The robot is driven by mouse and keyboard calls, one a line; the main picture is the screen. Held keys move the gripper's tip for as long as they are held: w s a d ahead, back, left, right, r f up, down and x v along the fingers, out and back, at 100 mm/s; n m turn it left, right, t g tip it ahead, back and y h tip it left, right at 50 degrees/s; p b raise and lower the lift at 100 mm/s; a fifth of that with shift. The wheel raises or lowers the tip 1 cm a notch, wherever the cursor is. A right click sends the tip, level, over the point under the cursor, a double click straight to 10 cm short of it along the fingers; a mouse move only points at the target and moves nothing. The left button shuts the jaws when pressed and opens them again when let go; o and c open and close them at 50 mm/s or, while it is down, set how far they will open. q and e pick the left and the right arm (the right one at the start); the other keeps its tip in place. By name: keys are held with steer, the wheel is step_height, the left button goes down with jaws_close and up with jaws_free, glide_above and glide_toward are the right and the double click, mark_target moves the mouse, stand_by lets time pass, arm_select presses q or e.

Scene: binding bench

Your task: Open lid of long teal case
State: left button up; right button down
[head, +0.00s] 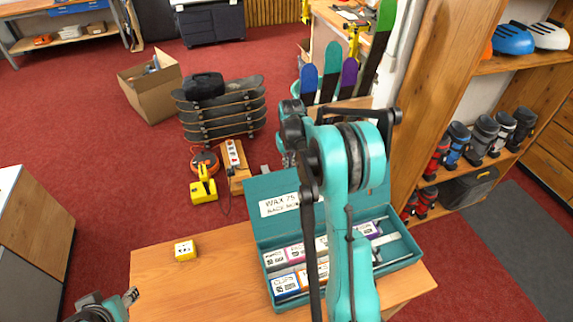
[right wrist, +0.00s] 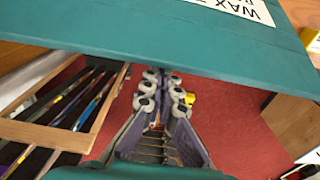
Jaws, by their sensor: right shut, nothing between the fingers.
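The long teal case (head: 403,262) lies on the wooden bench with its inside showing. Its lid (head: 262,190) stands raised along the back edge and bears a white label (head: 280,204). The lid also crosses the top of the right wrist view (right wrist: 150,35). Small labelled boxes (head: 284,284) sit in the case's compartments. My right arm covers part of the lid and contents. My right gripper (right wrist: 163,148) is shut and empty close to the lid; contact cannot be told. My left gripper (head: 130,297) is at the lower left, away from the case, its jaws unclear.
A yellow labelled block (head: 185,250) stands on the bench left of the case. Bare bench top lies between them. Behind the bench are a power strip (head: 233,154), stacked skateboards (head: 222,115) and upright skis (head: 331,70). A shelf with boots (head: 482,132) stands at right.

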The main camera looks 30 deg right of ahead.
mark_target(293, 173)
steer(key=shift+s+a+r+t+h, duration=0.2)
steer(key=shift+s+r+t, duration=0.3)
steer(key=shift+s, duration=0.35)
steer(key=shift+s+a+r+t+h, duration=0.15)
steer(key=shift+s+r+t, duration=0.3)
steer(key=shift+s, duration=0.45)
steer(key=shift+s+a+r+t+h, duration=0.1)
steer(key=shift+s+a+r+t, duration=0.15)
steer(key=shift+s+r+t, duration=0.45)
steer(key=shift+s+f+g, duration=0.15)
steer(key=shift+g, duration=0.1)
